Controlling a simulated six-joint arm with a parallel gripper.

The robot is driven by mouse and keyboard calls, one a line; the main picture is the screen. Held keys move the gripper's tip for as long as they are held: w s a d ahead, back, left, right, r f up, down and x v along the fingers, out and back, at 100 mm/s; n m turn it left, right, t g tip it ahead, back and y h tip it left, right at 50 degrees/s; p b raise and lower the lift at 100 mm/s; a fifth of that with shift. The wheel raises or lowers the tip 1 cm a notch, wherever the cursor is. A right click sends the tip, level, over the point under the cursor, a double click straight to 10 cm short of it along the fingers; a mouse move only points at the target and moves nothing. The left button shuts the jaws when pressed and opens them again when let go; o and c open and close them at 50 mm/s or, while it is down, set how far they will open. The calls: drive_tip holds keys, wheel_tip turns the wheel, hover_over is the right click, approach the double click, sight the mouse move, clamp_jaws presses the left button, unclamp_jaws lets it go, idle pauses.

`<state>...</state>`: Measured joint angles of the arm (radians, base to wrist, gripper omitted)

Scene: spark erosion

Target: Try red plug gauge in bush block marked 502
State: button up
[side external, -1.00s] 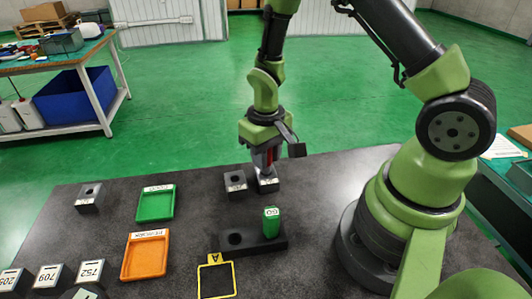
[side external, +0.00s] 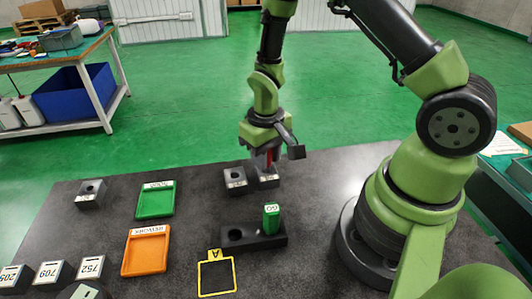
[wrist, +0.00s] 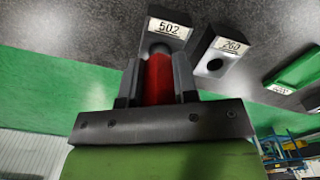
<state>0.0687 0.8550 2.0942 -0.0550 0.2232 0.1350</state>
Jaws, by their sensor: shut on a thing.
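My gripper (wrist: 160,85) is shut on the red plug gauge (wrist: 159,80), which also shows as a thin red strip in the side view (side external: 269,156). The bush block marked 502 (wrist: 176,28) lies just beyond the fingertips in the wrist view. In the side view this block (side external: 267,182) is directly under my gripper (side external: 265,158). The gauge's dark end is at the block's bore. How far it is inside I cannot tell, as the fingers hide much of it.
A green gauge (side external: 271,219) stands in a dark holder (side external: 262,242) with an empty hole. Green (side external: 155,199) and orange (side external: 146,251) trays, a yellow frame (side external: 217,293) and several blocks lie left and in front.

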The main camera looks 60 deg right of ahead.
drive_tip(key=shift+f, duration=0.45)
idle(0.3)
drive_tip(key=shift+r, duration=0.15)
idle(0.9)
drive_tip(key=shift+r, duration=2.4)
